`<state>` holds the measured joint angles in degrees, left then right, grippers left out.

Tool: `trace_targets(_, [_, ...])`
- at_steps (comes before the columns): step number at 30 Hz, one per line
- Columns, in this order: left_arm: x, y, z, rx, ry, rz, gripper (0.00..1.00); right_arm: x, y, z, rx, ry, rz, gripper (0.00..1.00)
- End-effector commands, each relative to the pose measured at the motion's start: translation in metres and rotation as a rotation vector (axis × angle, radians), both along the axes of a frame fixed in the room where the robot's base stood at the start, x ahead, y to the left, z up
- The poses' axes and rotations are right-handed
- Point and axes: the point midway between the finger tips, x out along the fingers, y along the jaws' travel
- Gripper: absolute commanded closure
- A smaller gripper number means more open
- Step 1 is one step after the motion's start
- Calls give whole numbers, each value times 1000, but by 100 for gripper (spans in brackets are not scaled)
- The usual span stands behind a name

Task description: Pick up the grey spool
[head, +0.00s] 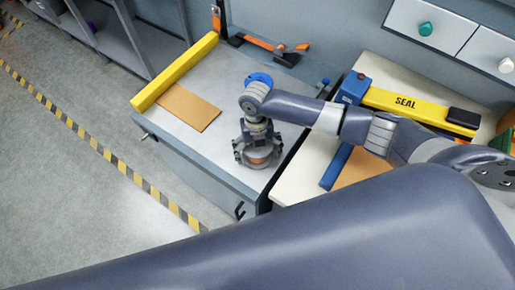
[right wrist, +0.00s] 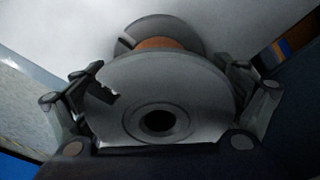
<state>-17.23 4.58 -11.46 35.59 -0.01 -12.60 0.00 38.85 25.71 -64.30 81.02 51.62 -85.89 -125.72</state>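The grey spool (head: 260,163) stands near the front right corner of the grey workbench, with an orange-brown winding. My right gripper (head: 258,152) is directly above it, pointing down, with its fingers on either side. In the right wrist view the spool's round grey flange (right wrist: 170,88) with a dark centre hole fills the space between the spread fingers of the right gripper (right wrist: 172,85). The fingers are at the flange's edges; firm contact cannot be made out. My left gripper is not in view.
A brown mat (head: 188,107) and a yellow bar (head: 175,72) lie on the workbench's left part. Orange-and-black tools (head: 270,46) lie at its back. A second bench at the right bears a yellow "SEAL" device (head: 405,104). Striped tape (head: 120,165) marks the floor.

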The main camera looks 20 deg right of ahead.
Motion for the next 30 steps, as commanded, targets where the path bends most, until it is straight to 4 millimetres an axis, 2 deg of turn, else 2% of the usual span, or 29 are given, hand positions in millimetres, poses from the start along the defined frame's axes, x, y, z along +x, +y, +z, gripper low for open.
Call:
trace_targets(1, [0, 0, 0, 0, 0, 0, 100, 0, 0, 0, 0, 0, 0, 34])
trace_targets(6, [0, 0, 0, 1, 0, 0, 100, 0, 0, 0, 0, 0, 0, 72])
trace_targets(24, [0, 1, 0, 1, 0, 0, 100, 1, 0, 1, 1, -2, 0, 75])
trace_targets(30, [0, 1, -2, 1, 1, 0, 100, 2, 0, 9, 2, -3, 1, 75])
